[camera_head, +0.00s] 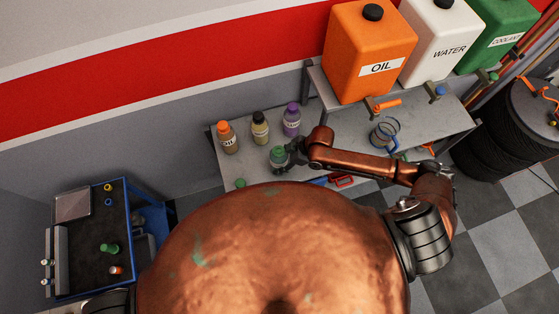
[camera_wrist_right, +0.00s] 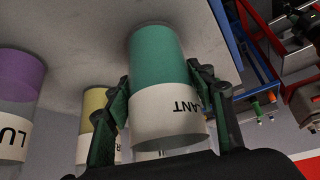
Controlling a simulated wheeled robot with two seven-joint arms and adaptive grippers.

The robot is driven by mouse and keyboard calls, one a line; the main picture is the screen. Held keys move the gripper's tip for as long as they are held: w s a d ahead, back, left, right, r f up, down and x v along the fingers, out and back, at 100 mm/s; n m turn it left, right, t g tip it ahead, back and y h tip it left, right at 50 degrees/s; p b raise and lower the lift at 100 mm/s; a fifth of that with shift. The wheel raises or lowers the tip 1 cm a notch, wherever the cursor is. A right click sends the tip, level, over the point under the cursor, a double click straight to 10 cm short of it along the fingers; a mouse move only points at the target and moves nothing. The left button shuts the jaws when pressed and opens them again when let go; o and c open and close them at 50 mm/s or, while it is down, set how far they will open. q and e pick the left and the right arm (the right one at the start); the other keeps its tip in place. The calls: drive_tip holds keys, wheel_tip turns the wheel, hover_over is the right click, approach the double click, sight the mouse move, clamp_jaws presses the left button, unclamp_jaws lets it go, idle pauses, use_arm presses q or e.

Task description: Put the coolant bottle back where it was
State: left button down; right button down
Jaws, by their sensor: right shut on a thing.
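The coolant bottle (camera_head: 278,154), with a green body and a white label ending in "ANT", is in my right gripper (camera_head: 288,152) over the left part of the grey bench. In the right wrist view the fingers close on both sides of the coolant bottle (camera_wrist_right: 165,60). Its far end is at or close to the bench surface; I cannot tell whether it touches. It stands in front of an orange-capped bottle (camera_head: 228,138), a yellow bottle (camera_head: 260,128) with a dark cap and a purple bottle (camera_head: 291,119). My left gripper is not in view.
The grey bench (camera_head: 233,170) runs along the wall. A raised shelf holds orange oil (camera_head: 370,55), white water (camera_head: 436,45) and green coolant (camera_head: 500,30) tanks. A clear jug (camera_head: 384,134) stands under it. A blue cart (camera_head: 125,215) is at left, dark tyres (camera_head: 510,125) at right.

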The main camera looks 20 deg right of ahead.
sight(279, 160)
drive_tip(key=c, duration=0.9)
unclamp_jaws()
drive_tip(key=shift+f, duration=0.1)
drive_tip(key=b+v, duration=0.1)
drive_tip(key=v, duration=1.1)
